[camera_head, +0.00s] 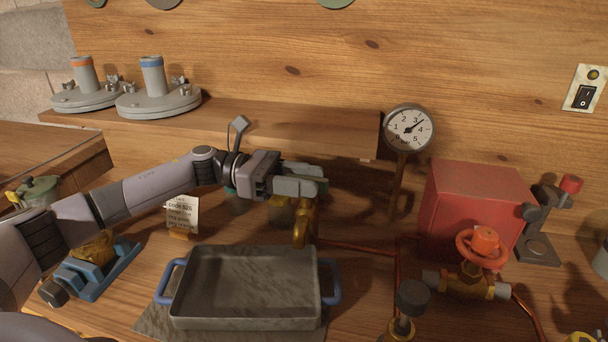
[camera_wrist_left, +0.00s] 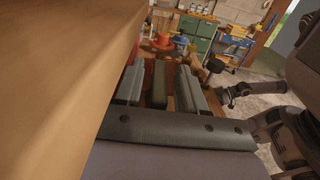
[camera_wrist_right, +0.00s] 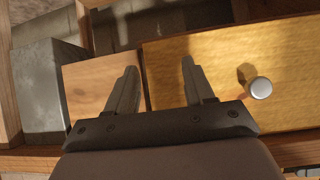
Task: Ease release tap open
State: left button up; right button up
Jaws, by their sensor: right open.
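The brass tap spout (camera_head: 303,222) stands behind the back right corner of the grey metal tray. My left gripper (camera_head: 314,182) is at the top of it, its fingers pointing right. The fingers partly hide whatever handle is there, and I cannot tell whether they touch it. In the left wrist view the left gripper (camera_wrist_left: 166,85) has its fingers apart, with a dark green strip between them that I cannot identify. My right gripper (camera_wrist_right: 158,75) shows only in its own wrist view, open and empty, facing wooden panels.
The tray (camera_head: 250,323) has blue handles. A red-wheeled brass valve (camera_head: 482,245) sits in front of a red box (camera_head: 478,195). A dark knob (camera_head: 411,297) rises at the front, and a gauge (camera_head: 408,128) stands behind. A shelf (camera_head: 290,130) runs above the left gripper.

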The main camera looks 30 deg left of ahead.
pick_arm(q)
grip_shut()
